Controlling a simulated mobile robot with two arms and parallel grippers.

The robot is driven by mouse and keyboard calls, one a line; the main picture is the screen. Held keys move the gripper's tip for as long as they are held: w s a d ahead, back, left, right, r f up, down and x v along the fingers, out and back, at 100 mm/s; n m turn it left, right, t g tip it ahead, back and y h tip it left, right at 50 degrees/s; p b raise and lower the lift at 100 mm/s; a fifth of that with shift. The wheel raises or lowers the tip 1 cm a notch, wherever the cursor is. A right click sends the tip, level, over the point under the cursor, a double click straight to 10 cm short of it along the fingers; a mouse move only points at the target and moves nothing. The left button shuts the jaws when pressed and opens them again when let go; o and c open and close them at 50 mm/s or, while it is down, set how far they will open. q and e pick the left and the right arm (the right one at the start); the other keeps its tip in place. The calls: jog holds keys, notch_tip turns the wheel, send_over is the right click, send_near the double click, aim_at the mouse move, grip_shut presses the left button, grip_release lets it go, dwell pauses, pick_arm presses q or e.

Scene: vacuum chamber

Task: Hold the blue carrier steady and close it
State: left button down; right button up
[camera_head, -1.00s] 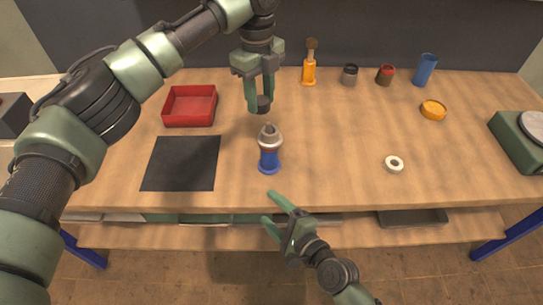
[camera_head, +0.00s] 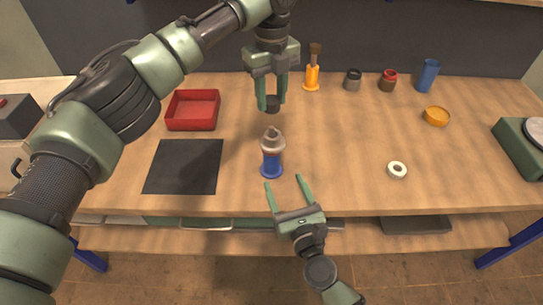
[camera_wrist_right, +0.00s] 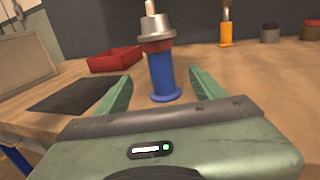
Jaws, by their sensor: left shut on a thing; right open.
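The blue carrier (camera_head: 271,166) stands upright on the table, with a red band and a grey metal piece (camera_head: 272,142) on top. It also shows in the right wrist view (camera_wrist_right: 162,76), with the metal piece (camera_wrist_right: 156,30) above it. My left gripper (camera_head: 271,100) is above and behind the carrier, shut on a small dark cap-like piece (camera_head: 273,103), clear of the carrier. My right gripper (camera_head: 287,182) is open at the table's front edge. Its fingers point at the carrier, which appears ahead of and between them in the right wrist view, apart from both fingers.
A red tray (camera_head: 193,111) and a black mat (camera_head: 184,167) lie to the left. A white ring (camera_head: 397,170) and an orange dish (camera_head: 436,116) lie to the right. An orange-handled brush (camera_head: 312,74), two small jars and a blue cup (camera_head: 428,75) stand at the back.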

aim_at(274, 160)
jog(key=x, duration=1.2)
jog(key=shift+s, duration=0.1)
jog(key=shift+c, duration=0.3)
grip_shut()
